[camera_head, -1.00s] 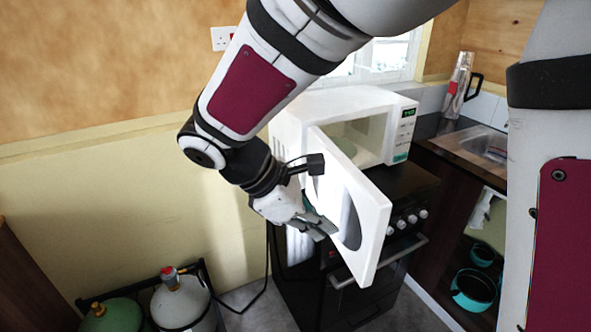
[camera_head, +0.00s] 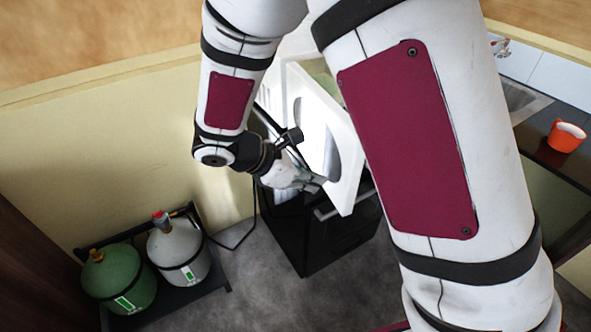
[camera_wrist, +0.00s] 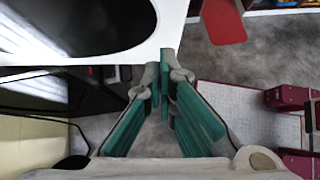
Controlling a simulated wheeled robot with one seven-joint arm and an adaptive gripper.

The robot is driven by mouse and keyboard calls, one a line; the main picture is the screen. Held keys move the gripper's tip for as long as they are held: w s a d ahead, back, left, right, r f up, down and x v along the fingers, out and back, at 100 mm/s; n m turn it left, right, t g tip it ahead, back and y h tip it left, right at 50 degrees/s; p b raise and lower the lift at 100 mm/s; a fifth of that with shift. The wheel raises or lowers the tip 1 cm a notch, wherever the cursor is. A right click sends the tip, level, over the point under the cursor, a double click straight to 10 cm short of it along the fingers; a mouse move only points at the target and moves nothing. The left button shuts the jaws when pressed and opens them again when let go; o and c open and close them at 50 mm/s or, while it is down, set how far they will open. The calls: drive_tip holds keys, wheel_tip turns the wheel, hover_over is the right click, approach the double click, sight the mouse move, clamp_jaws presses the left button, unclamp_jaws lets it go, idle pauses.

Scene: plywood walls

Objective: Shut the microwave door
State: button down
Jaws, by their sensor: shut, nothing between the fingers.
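The white microwave door (camera_head: 341,150) stands open, swung out in front of the stove, with its dark oval window facing my gripper. The microwave body is mostly hidden behind my arm. My gripper (camera_head: 318,186) is shut and empty beside the lower part of the door, on its left in the head view. In the wrist view the door (camera_wrist: 172,22) fills the upper left, and my gripper's fingertips (camera_wrist: 165,62) are together at its lower right corner. I cannot tell whether they touch it.
The black stove (camera_head: 318,243) stands under the microwave. A green gas cylinder (camera_head: 118,279) and a grey one (camera_head: 180,255) stand in a rack at the lower left. An orange cup (camera_head: 566,136) is on the counter at right. Grey floor is clear between rack and stove.

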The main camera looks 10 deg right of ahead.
sight(341, 181)
drive_tip(key=shift+w+d+p, duration=0.15)
drive_tip(key=shift+d+p, duration=0.1)
drive_tip(key=shift+d, duration=0.7)
drive_tip(key=shift+w+d+p, duration=0.15)
drive_tip(key=shift+d+p, duration=0.05)
drive_tip(key=shift+d, duration=0.75)
